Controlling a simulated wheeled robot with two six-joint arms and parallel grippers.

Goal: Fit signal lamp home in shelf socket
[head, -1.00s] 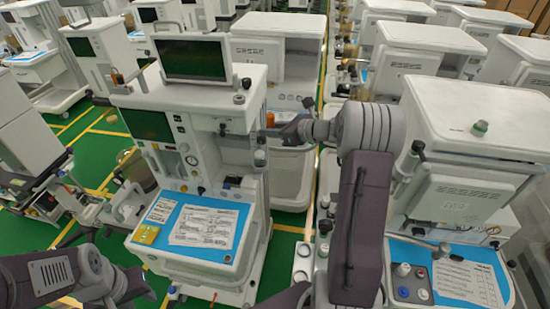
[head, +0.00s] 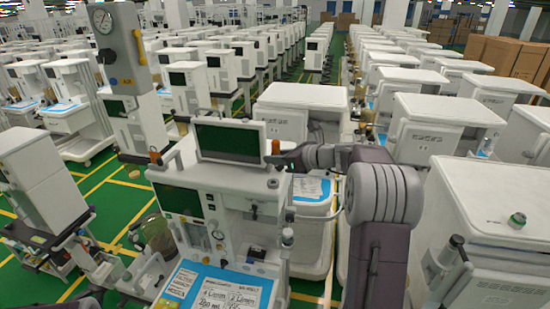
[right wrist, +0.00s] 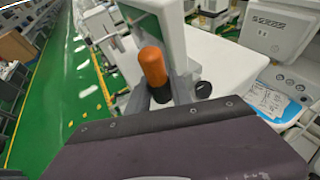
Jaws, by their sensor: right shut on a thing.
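The signal lamp is an orange, round-topped cylinder (right wrist: 153,66) with a dark lower part, upright in the right wrist view. It shows small in the head view (head: 275,147), at the tip of my right gripper (head: 281,157). That gripper is shut on the lamp, beside the right edge of the monitor (head: 229,140) and above the cart's top shelf (head: 225,173). A black knob sits by the shelf's right end in the head view (head: 272,183). I cannot make out the shelf socket or any contact with it. My left gripper is not in view.
A white cart with a green-topped fitting (head: 517,219) stands at the right, close to my right arm. A gauge column (head: 118,45) rises at the back left. Rows of carts fill the back. Green floor (head: 105,205) shows at the left.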

